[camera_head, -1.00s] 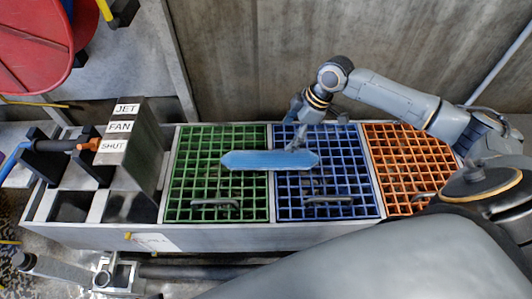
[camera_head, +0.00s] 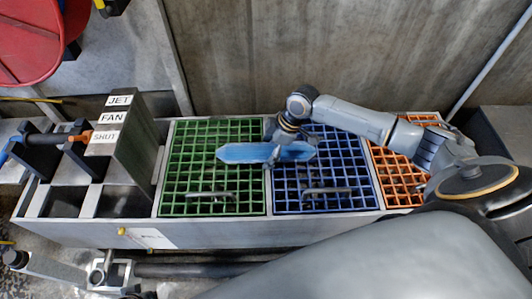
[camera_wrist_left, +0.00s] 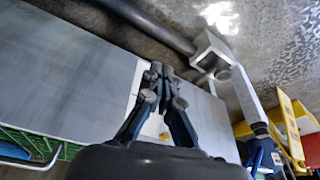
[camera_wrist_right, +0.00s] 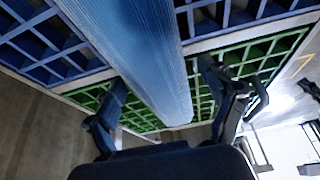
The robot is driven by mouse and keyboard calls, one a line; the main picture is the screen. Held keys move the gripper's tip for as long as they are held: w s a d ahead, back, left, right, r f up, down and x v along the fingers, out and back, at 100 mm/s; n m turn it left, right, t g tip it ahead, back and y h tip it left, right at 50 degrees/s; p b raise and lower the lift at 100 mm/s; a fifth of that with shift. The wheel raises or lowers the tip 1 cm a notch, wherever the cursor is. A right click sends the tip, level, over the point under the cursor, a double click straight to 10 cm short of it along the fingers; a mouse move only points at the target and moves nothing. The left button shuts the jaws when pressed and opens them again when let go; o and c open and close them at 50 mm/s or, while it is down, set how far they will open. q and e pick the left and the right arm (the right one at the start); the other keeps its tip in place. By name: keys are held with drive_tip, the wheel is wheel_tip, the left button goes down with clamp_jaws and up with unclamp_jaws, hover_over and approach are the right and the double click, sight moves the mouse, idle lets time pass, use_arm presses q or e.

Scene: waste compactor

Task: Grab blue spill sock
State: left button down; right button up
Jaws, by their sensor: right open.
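The blue spill sock (camera_head: 245,153) lies level across the green and blue grates in the head view. My right gripper (camera_head: 278,150) is at the sock, right of its middle. In the right wrist view the sock (camera_wrist_right: 145,50) runs between the two spread fingers of my right gripper (camera_wrist_right: 163,80), with gaps on both sides. The jaws are open and not closed on it. My left gripper (camera_wrist_left: 162,73) shows only in the left wrist view, with its fingertips together and nothing seen between them.
The green grate (camera_head: 185,180), blue grate (camera_head: 340,170) and orange grate (camera_head: 405,190) have raised handles in a grey frame. A block labelled JET, FAN and SHUT (camera_head: 125,130) stands left. A concrete wall (camera_head: 330,50) rises behind. A pipe (camera_head: 200,270) runs along the front.

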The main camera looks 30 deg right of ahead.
drive_tip(key=c, duration=1.4)
drive_tip(key=shift+r, duration=0.15)
